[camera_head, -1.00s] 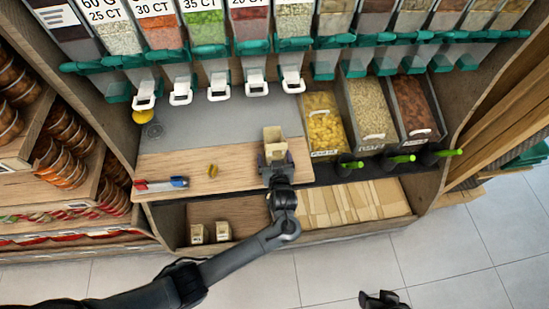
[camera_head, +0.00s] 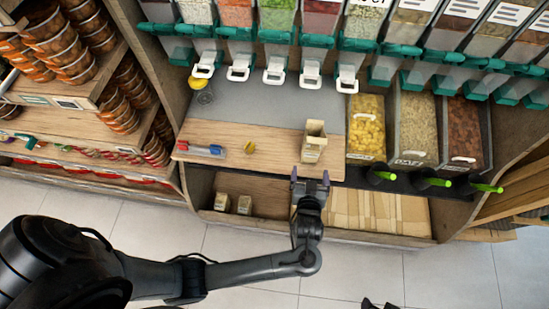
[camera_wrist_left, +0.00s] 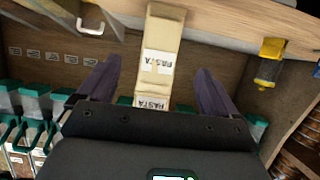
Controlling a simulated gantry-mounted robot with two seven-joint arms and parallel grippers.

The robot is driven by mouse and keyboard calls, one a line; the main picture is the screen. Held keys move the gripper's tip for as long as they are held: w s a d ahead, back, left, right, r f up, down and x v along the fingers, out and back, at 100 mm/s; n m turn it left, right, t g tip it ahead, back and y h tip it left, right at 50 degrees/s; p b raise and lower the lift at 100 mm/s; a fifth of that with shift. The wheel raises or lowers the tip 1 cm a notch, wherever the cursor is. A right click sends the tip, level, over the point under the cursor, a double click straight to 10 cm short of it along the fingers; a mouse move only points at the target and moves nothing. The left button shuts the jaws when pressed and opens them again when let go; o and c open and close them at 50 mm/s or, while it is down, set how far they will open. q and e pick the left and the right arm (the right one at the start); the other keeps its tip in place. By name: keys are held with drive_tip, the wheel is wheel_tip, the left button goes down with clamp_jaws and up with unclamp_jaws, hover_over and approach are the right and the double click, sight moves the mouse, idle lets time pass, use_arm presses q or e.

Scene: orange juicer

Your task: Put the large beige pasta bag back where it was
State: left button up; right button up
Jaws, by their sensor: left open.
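The large beige pasta bag (camera_head: 314,141) stands upright with its top open on the wooden counter (camera_head: 275,155), left of the bulk bins. It also shows in the left wrist view (camera_wrist_left: 162,45) with "PASTA" labels, lying between the fingers in the picture. My left gripper (camera_head: 311,184) is open, just in front of and below the bag at the counter's front edge. In the left wrist view its two dark fingers (camera_wrist_left: 155,85) are spread wide, apart from the bag. Only a small dark part of my right gripper (camera_head: 378,304) shows at the bottom edge.
Two small beige bags (camera_head: 233,203) stand on the lower shelf, left of folded paper bags (camera_head: 375,211). A red and blue marker-like object (camera_head: 200,149) and a small yellow piece (camera_head: 249,148) lie on the counter. Bins of yellow pasta (camera_head: 366,127) and other goods stand at right.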

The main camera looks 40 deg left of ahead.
use_arm(q)
drive_tip(key=s+a+r+m+g+h, duration=0.2)
drive_tip(key=s+a+m+g+h, duration=0.1)
drive_tip(key=s, duration=0.7)
drive_tip(key=s+a+r+m+g+h, duration=0.2)
drive_tip(key=s+a, duration=0.5)
drive_tip(key=s, duration=0.4)
drive_tip(key=m+g+h, duration=0.1)
drive_tip(key=m+g, duration=0.1)
drive_tip(key=g, duration=0.1)
drive_tip(key=shift+s+r+m+h, duration=0.25)
drive_tip(key=shift+s+m+h, duration=0.05)
drive_tip(key=shift+m+h, duration=0.1)
drive_tip(key=shift+a, duration=0.1)
wheel_tip(320, 180, up, 35)
drive_tip(key=p, duration=3.4)
drive_tip(key=shift+p, duration=0.4)
drive_tip(key=shift+f, duration=0.15)
